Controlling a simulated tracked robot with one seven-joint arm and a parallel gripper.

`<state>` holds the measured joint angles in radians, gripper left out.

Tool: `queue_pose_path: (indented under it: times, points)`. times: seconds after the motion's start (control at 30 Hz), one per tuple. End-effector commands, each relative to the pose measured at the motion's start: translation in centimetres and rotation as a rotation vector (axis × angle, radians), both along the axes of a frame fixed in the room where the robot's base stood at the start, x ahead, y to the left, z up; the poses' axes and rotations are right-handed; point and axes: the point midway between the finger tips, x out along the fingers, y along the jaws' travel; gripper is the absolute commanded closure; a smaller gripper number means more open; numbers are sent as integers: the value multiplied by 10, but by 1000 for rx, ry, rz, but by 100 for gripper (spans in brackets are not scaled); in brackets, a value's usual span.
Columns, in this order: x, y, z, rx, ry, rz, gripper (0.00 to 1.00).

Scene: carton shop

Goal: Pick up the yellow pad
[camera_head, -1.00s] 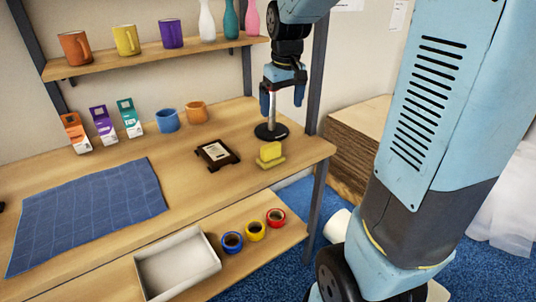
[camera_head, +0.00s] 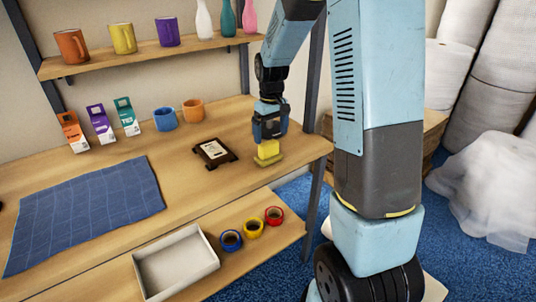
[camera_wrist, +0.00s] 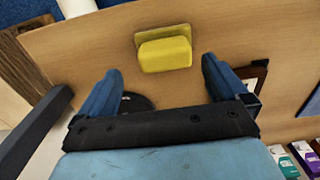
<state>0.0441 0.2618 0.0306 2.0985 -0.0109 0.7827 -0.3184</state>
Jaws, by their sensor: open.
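The yellow pad (camera_head: 268,149) stands on a flat yellowish base (camera_head: 270,161) near the right end of the workbench. In the wrist view the pad (camera_wrist: 165,54) lies beyond my fingertips, roughly centred between them. My gripper (camera_head: 269,132) is just above the pad in the head view, pointing down. In the wrist view my gripper (camera_wrist: 160,72) has its two blue fingers spread wide with nothing between them. I cannot tell from the head view how far the fingertips are above the pad.
A dark-framed plaque (camera_head: 214,152) lies left of the pad. A dark round base (camera_wrist: 136,103) shows behind my left finger. Blue and orange mugs (camera_head: 166,119) stand further back. A lower shelf holds several tape rolls (camera_head: 253,228) and a white tray (camera_head: 177,264).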

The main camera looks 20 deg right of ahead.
Motion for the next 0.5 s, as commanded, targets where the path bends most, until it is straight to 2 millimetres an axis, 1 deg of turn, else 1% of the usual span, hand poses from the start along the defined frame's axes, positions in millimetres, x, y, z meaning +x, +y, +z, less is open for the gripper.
queue_pose_path:
  times: [0.03, 0.1, 0.27, 0.37, 0.5]
  points:
    - [0, 0, -7, 0, 1, 0, 0]
    - [0, 0, -14, 0, 1, 0, 0]
    - [0, 0, -21, 0, 0, 0, 0]
    - [0, 2, -29, 0, 1, 0, 0]
    - [1, 7, -48, -1, 2, 1, 0]
